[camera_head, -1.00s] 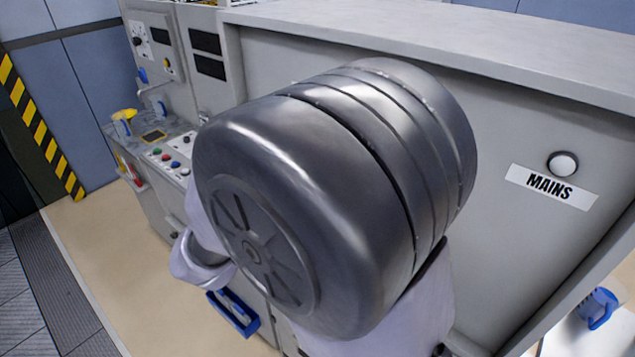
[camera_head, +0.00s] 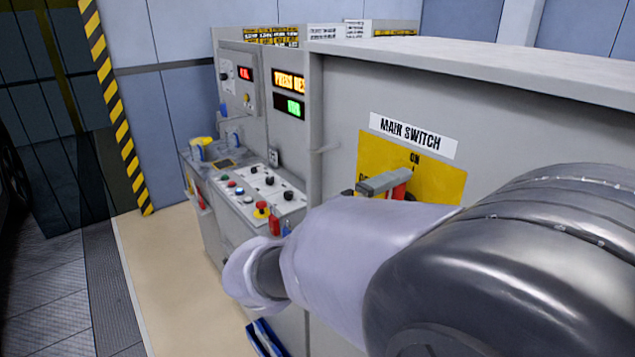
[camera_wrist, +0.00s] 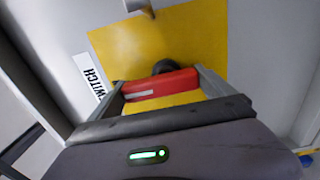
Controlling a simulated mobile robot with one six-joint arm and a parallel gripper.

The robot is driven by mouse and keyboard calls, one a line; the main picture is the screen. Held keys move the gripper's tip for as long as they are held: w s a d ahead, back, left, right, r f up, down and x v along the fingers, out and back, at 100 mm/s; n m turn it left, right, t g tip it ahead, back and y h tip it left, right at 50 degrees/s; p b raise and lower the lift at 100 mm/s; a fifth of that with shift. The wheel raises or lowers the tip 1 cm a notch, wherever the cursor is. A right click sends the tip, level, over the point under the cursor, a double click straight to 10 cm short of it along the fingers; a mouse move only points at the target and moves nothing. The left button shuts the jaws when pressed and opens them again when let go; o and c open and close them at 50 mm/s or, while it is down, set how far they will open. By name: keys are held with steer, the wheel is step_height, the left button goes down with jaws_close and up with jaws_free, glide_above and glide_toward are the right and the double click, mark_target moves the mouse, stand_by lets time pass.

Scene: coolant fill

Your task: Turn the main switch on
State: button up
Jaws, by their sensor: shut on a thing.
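The main switch has a red handle (camera_head: 402,187) on a yellow plate (camera_head: 440,183), under a "MAIN SWITCH" label (camera_head: 413,135). "ON" is printed at the top of the plate. In the wrist view the red handle (camera_wrist: 160,86) lies between my two fingers, over a dark hub on the yellow plate (camera_wrist: 115,50). It runs roughly square to the label's line of text, so it stands about upright, in line with "ON". My gripper (camera_head: 385,184) is shut on the handle; it also shows in the wrist view (camera_wrist: 162,90). My arm hides the plate's lower part.
The control desk (camera_head: 243,190) at left carries several knobs and buttons and a red emergency button (camera_head: 261,210). Displays above it glow red, orange (camera_head: 290,82) and green (camera_head: 289,106). A yellow-and-blue cup (camera_head: 199,148) stands on its far end. The floor (camera_head: 165,270) left of it is clear.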

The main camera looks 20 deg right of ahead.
steer(key=o, duration=1.1)
steer(key=shift+c, duration=0.2)
steer(key=p+v, duration=0.4)
steer(key=v, duration=1.3)
steer(key=shift+a, duration=0.2)
steer(key=shift+s, duration=0.15)
